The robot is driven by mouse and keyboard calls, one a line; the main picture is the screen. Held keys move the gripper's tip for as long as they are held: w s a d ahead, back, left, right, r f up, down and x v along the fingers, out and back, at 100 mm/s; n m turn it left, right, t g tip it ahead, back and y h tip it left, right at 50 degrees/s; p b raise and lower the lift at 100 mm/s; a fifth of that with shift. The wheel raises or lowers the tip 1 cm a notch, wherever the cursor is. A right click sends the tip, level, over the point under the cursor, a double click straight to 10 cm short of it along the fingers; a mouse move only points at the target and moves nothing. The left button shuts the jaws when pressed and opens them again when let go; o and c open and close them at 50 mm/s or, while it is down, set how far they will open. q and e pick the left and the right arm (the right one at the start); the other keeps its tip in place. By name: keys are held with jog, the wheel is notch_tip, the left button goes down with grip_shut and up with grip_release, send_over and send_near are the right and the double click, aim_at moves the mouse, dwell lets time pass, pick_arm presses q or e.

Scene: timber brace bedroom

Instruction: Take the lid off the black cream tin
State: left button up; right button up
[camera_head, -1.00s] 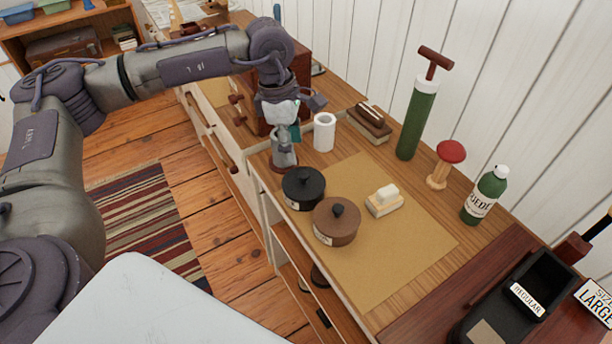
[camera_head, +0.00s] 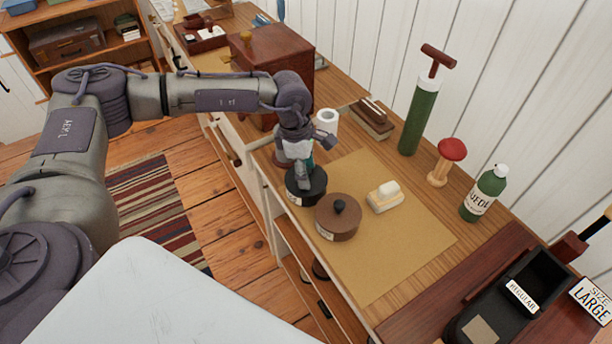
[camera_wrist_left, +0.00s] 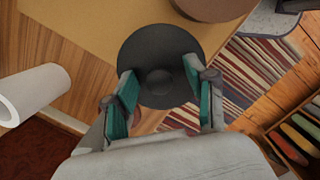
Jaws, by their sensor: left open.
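The black cream tin (camera_head: 293,196) stands on the counter at the left edge of a tan mat. Its round black lid with a central knob shows from above in the left wrist view (camera_wrist_left: 158,50). My left gripper (camera_head: 304,184) is over the tin, pointing down and hiding part of the lid. In the left wrist view its teal-padded fingers (camera_wrist_left: 160,98) are apart, one on each side of the lid's knob. I cannot tell whether they touch the lid. My right gripper is not in view.
A brown tin (camera_head: 338,218) with a knobbed lid stands close beside the black one. The mat's right part is clear.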

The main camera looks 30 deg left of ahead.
pick_arm(q)
grip_shut()
jog(key=shift+r, duration=0.1)
